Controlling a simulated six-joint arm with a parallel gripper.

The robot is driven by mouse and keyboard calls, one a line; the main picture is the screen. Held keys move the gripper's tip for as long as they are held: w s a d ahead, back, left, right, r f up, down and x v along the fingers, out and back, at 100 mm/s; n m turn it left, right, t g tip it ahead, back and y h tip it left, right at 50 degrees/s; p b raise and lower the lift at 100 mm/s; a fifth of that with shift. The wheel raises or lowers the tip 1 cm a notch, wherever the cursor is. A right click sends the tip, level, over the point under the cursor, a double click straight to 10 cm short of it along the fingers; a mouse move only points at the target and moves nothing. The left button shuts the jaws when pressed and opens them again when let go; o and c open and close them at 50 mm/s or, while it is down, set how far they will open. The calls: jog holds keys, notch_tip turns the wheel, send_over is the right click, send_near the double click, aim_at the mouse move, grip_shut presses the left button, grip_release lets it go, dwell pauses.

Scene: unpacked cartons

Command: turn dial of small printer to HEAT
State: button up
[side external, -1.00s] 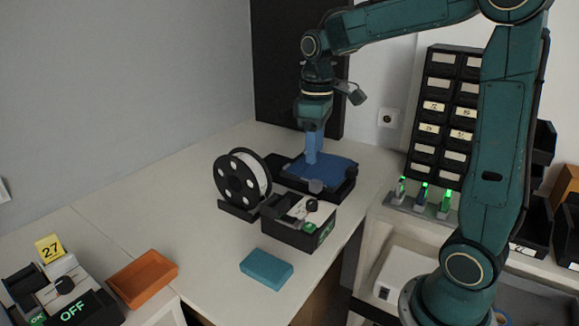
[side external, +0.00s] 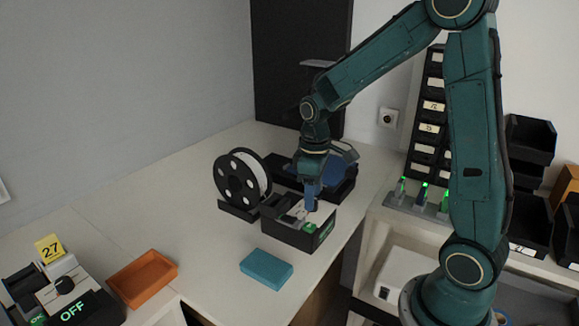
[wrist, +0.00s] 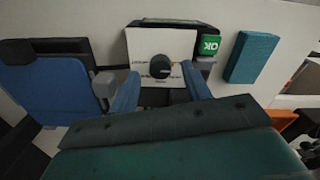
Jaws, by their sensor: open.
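The small printer (side external: 290,236) is a low black box with a light top plate and a green-lit display, standing mid-bench in the side view. In the wrist view its white plate (wrist: 180,44) carries a round black dial (wrist: 160,67) with small printed labels around it, too small to read surely. My gripper (side external: 311,207) points down over the printer. In the wrist view its two blue fingers (wrist: 160,74) are open, one on each side of the dial. I cannot tell whether they touch it. In the side view the dial is hidden by the gripper.
A black filament spool (side external: 242,178) and a larger printer with a blue bed (side external: 330,171) stand close behind. A teal block (side external: 266,269) lies in front. At lower left are an orange tray (side external: 142,275) and another dial device (side external: 68,295) marked OFF.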

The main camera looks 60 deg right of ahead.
jog(key=shift+f, duration=0.7)
jog(key=c, duration=1)
jog(key=shift+m, duration=0.3)
jog(key=m, duration=0.8)
